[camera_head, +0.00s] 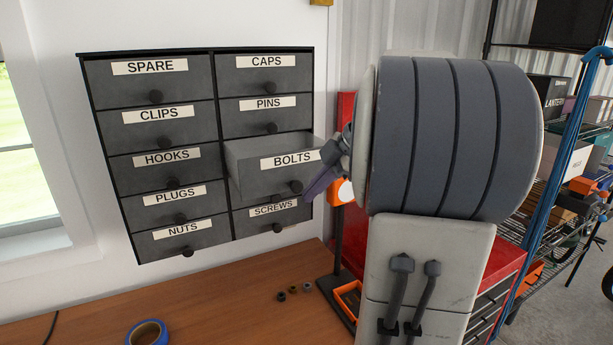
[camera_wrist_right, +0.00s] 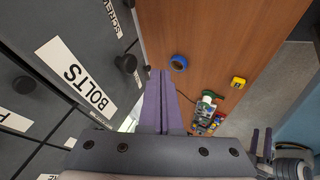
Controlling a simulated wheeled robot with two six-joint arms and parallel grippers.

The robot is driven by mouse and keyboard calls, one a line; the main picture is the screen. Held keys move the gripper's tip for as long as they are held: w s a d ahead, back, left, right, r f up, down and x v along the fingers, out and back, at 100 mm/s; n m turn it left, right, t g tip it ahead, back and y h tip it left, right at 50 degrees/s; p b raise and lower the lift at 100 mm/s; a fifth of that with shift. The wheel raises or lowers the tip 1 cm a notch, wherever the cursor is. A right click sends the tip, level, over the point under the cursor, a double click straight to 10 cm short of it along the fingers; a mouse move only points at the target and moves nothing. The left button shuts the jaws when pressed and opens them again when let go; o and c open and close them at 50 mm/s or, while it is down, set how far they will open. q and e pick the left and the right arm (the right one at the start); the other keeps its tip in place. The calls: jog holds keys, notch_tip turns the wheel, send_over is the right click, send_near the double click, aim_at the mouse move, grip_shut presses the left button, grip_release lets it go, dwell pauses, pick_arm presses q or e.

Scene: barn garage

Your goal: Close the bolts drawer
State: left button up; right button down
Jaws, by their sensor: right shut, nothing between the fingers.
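The bolts drawer (camera_head: 262,184) is pulled out of the dark wall cabinet, with its grey side showing. It has a white BOLTS label and a dark round knob; its front also shows in the right wrist view (camera_wrist_right: 76,74). My right gripper (camera_head: 312,194) is shut and empty, just to the right of the drawer front near the knob. In the right wrist view its purple fingers (camera_wrist_right: 157,74) are together beside the knob; I cannot tell whether they touch the drawer. My left gripper (camera_wrist_right: 262,142) shows small at the lower right of that view, its fingers apart.
The other drawers, such as screws (camera_head: 250,220) below and pins (camera_head: 240,112) above, sit in the cabinet (camera_head: 82,100). The wooden bench (camera_head: 220,300) below holds blue tape (camera_head: 147,333) and small nuts (camera_head: 293,289). A red tool chest (camera_head: 505,270) stands right.

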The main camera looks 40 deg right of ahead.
aim_at(307, 183)
pick_arm(q)
notch_tip(307, 183, up, 2)
jog(key=shift+r+p, duration=0.1)
jog(key=shift+p, duration=0.45)
pick_arm(e)
jog(key=w, duration=0.3)
jog(key=shift+d, duration=0.4)
jog(key=w+d+p, duration=0.1)
jog(key=w, duration=0.3)
jog(key=w+d, duration=0.1)
jog(key=w, duration=0.4)
jog(key=w+d+p, duration=0.1)
jog(key=w, duration=0.4)
jog(key=shift+d+r+p, duration=0.15)
jog(key=shift+p, duration=0.15)
pick_arm(q)
notch_tip(307, 183, up, 3)
jog(key=shift+s+f, duration=0.1)
jog(key=shift+f, duration=0.05)
pick_arm(e)
jog(key=shift+w, duration=0.1)
pick_arm(q)
jog(key=shift+f, duration=0.1)
